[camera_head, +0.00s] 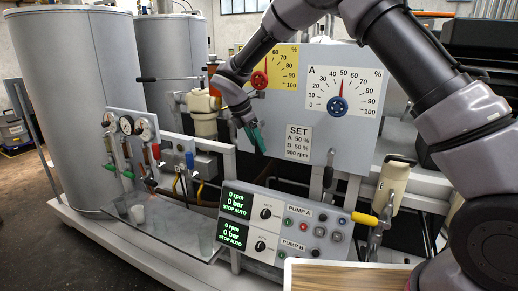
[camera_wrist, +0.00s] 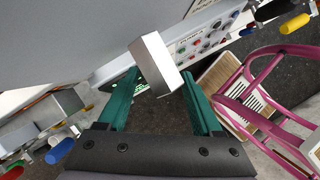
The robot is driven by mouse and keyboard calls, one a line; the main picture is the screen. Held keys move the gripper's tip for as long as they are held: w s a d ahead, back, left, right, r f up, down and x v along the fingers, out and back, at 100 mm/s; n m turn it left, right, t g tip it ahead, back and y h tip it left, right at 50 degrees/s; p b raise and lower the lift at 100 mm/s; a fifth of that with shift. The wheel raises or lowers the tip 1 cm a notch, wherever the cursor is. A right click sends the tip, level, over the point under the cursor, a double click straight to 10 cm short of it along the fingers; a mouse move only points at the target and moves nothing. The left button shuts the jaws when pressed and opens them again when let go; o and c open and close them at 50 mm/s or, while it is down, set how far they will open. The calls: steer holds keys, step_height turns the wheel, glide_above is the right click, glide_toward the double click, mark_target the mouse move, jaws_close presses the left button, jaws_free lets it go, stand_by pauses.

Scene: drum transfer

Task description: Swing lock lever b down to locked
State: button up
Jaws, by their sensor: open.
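My gripper (camera_head: 256,138) is in front of the grey dial panel (camera_head: 364,129), below the yellow dial (camera_head: 288,71). Its two teal fingers are apart, also in the wrist view (camera_wrist: 160,88). A plain grey metal block (camera_wrist: 155,64) shows between and beyond the fingertips; I cannot tell whether it is part of lock lever b or whether the fingers touch it. A lever with a pale pivot and dark handle (camera_head: 328,176) hangs down at the panel's lower edge, under the white dial marked A (camera_head: 340,90). No lever marked B is readable; my arm and gripper hide part of the panel near the yellow dial.
The pump control box (camera_head: 285,224) stands below the panel, with a yellow-handled lever (camera_head: 365,219) at its right. A cream valve with a dark handle (camera_head: 392,183) is right of the panel. A pink frame (camera_wrist: 275,95) shows in the wrist view.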

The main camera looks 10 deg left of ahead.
steer(key=s+a, duration=0.7)
steer(key=a, duration=0.2)
steer(key=shift+a, duration=0.4)
